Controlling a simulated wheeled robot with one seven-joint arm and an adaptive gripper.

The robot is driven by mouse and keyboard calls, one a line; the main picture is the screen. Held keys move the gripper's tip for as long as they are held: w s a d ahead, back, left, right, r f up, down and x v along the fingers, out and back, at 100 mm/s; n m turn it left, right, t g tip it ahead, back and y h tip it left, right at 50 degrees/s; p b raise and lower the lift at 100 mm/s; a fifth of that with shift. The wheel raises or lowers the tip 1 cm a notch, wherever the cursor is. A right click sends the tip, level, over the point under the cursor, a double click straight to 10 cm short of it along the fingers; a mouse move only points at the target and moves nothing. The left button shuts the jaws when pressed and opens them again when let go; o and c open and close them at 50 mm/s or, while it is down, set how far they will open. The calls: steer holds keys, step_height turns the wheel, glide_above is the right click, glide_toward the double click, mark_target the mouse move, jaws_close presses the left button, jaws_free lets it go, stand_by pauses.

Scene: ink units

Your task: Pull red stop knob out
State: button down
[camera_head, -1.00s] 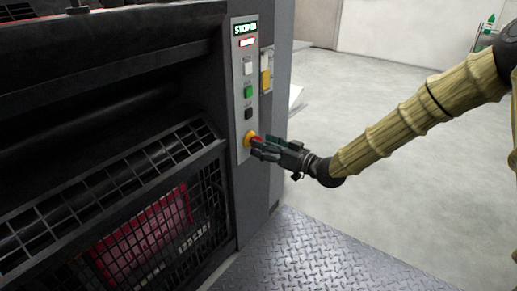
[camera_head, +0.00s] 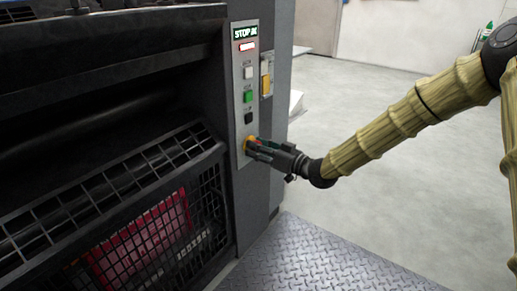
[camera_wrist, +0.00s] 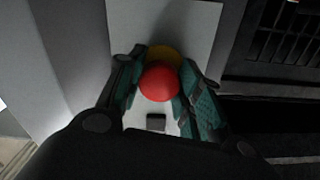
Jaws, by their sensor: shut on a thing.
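The red stop knob (camera_wrist: 158,82) sits on a yellow base (camera_wrist: 164,53) at the lower end of the grey control panel (camera_head: 239,98). In the head view the yellow base shows at the panel (camera_head: 250,142), with the red knob mostly hidden by my fingers. My gripper (camera_head: 258,148) reaches in from the right at the panel. In the wrist view its teal-padded fingers (camera_wrist: 158,90) stand on both sides of the red knob and are shut on it. I cannot tell how far the knob stands out.
Above the knob are a black button (camera_head: 249,118), a green button (camera_head: 248,97), a white button (camera_head: 249,73) and a lit "STOP" display (camera_head: 245,32). A wire guard (camera_head: 150,215) lies left of the panel. Open floor and a treadplate (camera_head: 310,260) lie right and below.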

steer(key=shift+d, duration=0.1)
steer(key=shift+p+v, duration=0.8)
steer(key=shift+p, duration=0.4)
steer(key=shift+s+f, duration=0.1)
steer(key=shift+f, duration=0.05)
steer(key=c, duration=1.3)
jaws_free()
steer(key=o, duration=0.3)
steer(key=shift+d, duration=0.15)
steer(key=shift+o, duration=0.3)
